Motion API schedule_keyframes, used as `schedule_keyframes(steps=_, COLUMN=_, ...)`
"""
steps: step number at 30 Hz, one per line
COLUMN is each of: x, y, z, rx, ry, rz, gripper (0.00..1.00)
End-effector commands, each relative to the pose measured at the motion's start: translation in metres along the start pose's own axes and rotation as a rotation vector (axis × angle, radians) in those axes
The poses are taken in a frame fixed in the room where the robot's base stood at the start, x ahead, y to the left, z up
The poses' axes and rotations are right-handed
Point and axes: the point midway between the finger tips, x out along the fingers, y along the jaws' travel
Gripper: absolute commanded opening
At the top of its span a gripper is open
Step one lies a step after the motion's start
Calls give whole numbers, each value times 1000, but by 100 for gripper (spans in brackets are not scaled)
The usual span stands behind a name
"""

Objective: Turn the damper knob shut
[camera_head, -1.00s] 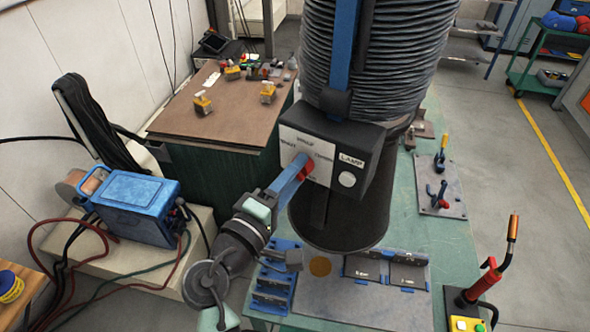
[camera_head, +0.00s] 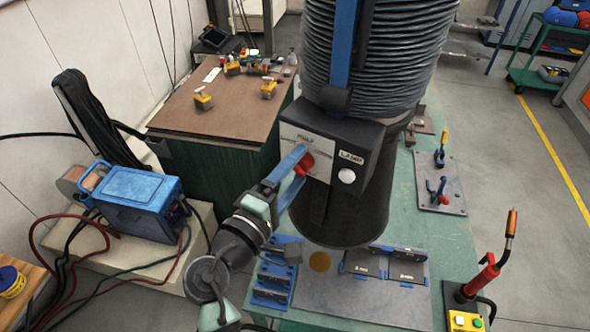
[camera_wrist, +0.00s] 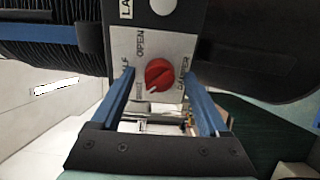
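The red damper knob (camera_wrist: 158,75) sits on a pale label plate (camera_wrist: 143,45) on the dark box of the fume hood. In the wrist view its white mark points down and a little left, near a small label I cannot read; "OPEN" and "HALF" stand above and left of it. In the head view the knob (camera_head: 305,164) is partly behind my gripper (camera_head: 298,168). My gripper (camera_wrist: 158,77) is open, its blue fingers on either side of the knob with a gap at each side. It seems not to touch the knob.
A white lamp button (camera_head: 346,175) is right of the knob on the same box. The ribbed hose (camera_head: 375,50) rises above. Blue fixtures (camera_head: 273,282) and plates lie on the green table below. A red torch (camera_head: 485,275) stands at the right.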

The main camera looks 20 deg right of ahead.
Motion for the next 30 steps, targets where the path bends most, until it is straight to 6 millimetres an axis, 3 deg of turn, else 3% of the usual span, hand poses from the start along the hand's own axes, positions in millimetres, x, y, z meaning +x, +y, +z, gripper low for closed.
schedule_keyframes(steps=11, x=-9, y=-2, z=0, rx=3, ry=1, rz=1, gripper=78)
schedule_keyframes(steps=24, x=-99, y=-4, z=-1, rx=3, ry=5, rz=2, gripper=78)
schedule_keyframes(steps=30, x=-124, y=-2, z=0, rx=1, ry=1, rz=0, gripper=78)
